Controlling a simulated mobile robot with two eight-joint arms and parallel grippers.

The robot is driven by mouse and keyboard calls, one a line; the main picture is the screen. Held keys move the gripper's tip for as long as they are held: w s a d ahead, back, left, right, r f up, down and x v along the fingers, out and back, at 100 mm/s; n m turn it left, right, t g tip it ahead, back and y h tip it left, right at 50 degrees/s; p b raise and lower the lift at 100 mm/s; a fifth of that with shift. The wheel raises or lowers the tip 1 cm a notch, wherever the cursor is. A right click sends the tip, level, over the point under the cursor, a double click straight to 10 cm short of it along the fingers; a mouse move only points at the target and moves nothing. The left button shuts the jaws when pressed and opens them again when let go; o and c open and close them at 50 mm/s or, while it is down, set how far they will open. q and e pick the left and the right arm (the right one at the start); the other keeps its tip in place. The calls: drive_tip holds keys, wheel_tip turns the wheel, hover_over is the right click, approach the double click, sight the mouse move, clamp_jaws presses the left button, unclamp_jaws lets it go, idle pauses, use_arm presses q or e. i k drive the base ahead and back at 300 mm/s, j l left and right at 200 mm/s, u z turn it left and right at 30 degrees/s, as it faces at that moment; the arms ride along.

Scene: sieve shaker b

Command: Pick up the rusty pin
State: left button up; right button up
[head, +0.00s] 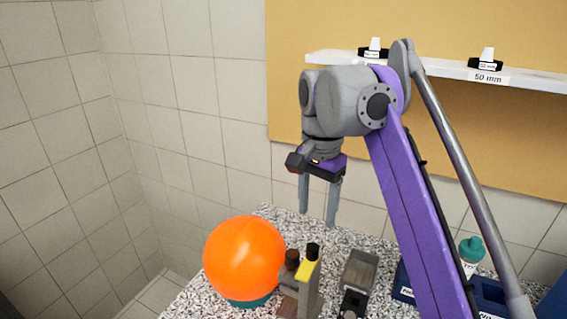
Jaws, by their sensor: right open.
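My right gripper (317,218) is open and empty, its two grey fingers pointing down above the back of the speckled counter. Below its fingertips stands a small grey-brown device (301,297) with a yellow part and a black knob. A dark rusty-brown, round-topped piece (291,260) sticks up at the device's left side; it may be the rusty pin, but it is too small to tell for sure. The gripper is apart from it, above and slightly to the right. My left gripper is not in view.
A large orange ball (244,258) on a teal base stands left of the device. A grey metal holder (359,271) stands to its right. Blue bins (403,285) and a teal-capped bottle (471,250) are farther right. A white shelf (440,69) with labelled items hangs behind my arm.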

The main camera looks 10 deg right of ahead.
sight(292, 256)
drive_tip(key=k, duration=0.95)
